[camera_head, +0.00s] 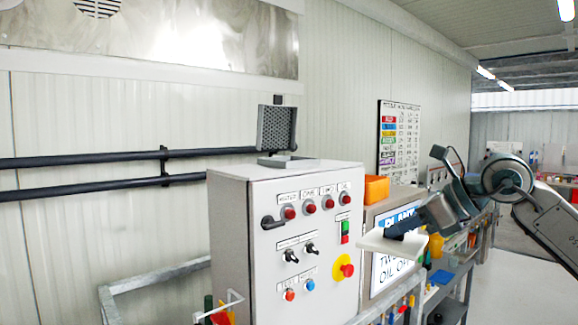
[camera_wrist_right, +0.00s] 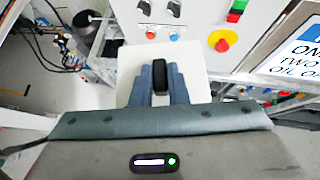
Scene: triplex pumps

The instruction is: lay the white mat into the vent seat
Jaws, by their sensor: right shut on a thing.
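The white mat (camera_head: 378,243) is a thin pale plate held out flat in front of the control cabinet's right side. In the right wrist view the mat (camera_wrist_right: 192,62) lies under and beyond the fingers (camera_wrist_right: 160,78). The vent seat (camera_head: 286,161) looks to be the low grey frame on top of the cabinet. A grey grille lid (camera_head: 276,128) stands open behind it. The inside of the seat is hidden at this angle. The mat is apart from the seat, lower and to its right. My left gripper is out of view.
The control cabinet (camera_head: 235,225) has red lamps, switches and a red stop knob (camera_head: 346,269) on its front. An orange bin (camera_head: 377,188) stands beside it. Black pipes (camera_head: 90,158) run along the wall. A shelf with tools is below right.

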